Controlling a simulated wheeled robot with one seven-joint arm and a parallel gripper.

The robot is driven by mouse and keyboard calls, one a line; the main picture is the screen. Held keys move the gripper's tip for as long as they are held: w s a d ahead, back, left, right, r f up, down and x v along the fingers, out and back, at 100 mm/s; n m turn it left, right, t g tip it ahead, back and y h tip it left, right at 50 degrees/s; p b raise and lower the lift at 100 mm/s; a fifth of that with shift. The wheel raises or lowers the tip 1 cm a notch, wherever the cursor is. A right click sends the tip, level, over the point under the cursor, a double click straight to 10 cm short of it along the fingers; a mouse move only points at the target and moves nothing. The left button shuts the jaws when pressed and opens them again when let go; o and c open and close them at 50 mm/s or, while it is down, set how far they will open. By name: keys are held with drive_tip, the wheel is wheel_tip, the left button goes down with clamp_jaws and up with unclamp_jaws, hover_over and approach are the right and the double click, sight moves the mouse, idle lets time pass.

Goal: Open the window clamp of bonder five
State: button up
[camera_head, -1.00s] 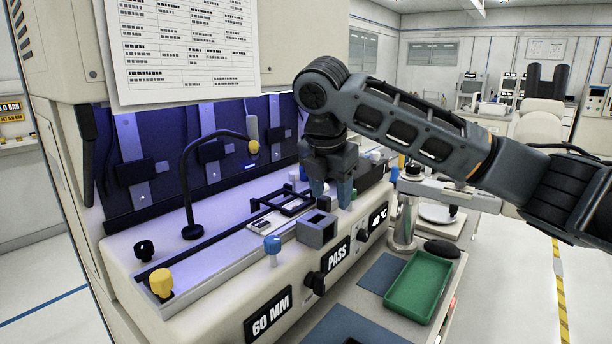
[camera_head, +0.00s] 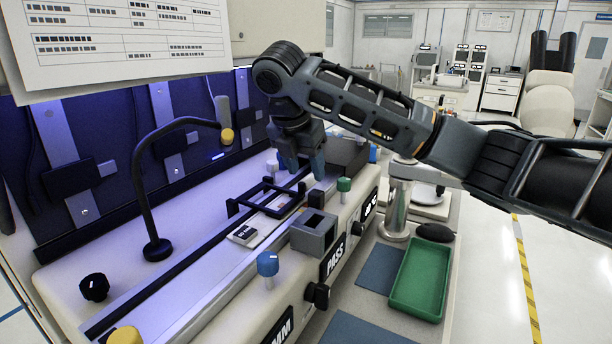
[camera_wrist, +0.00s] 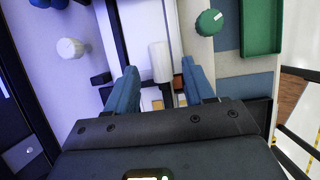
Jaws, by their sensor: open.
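A black window clamp frame (camera_head: 268,198) lies over the track of the cream bonder in the head view. My gripper (camera_head: 304,168) is open, pointing down just beyond the frame, above the track. In the wrist view its two blue fingers (camera_wrist: 160,86) stand apart. A white upright cylinder (camera_wrist: 160,62) shows between and slightly beyond the fingertips; I cannot tell its depth or whether it touches them. No bonder number is readable.
A green knob (camera_head: 344,185), a grey open box (camera_head: 314,232) and a blue knob (camera_head: 268,264) stand along the front edge. A black gooseneck lamp (camera_head: 145,195) arches at left. A green tray (camera_head: 420,282) lies at right.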

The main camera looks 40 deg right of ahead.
drive_tip(key=shift+x, duration=1.35)
drive_tip(key=shift+c, duration=0.3)
clamp_jaws()
